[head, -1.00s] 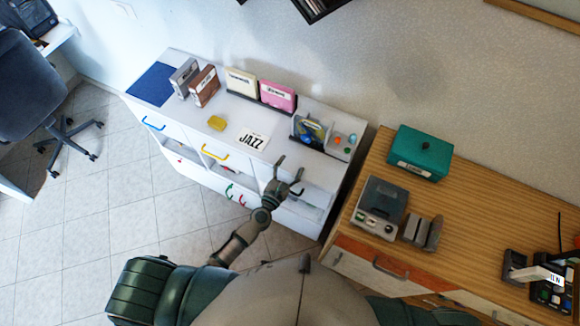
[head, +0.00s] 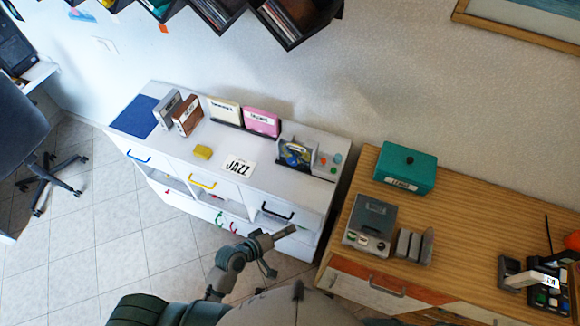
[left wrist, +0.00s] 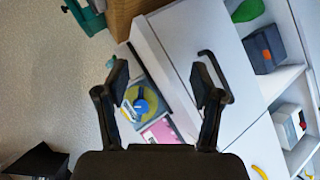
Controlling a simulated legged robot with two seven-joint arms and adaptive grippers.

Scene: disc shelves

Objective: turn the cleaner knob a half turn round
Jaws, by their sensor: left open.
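A grey unit with a yellow-green disc and a blue knob (head: 295,153) stands at the right end of the white cabinet top; it seems to be the cleaner. In the left wrist view the blue knob (left wrist: 142,106) shows between the fingers, some way beyond them. My left gripper (head: 281,250) is open and empty, in front of the cabinet's right end, apart from the knob. Its two fingers show spread in the left wrist view (left wrist: 160,82). My right gripper is not in view.
A dark drawer handle (head: 277,212) sticks out near my gripper. The wooden desk (head: 460,220) at right holds a grey player (head: 371,224) and a teal box (head: 405,168).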

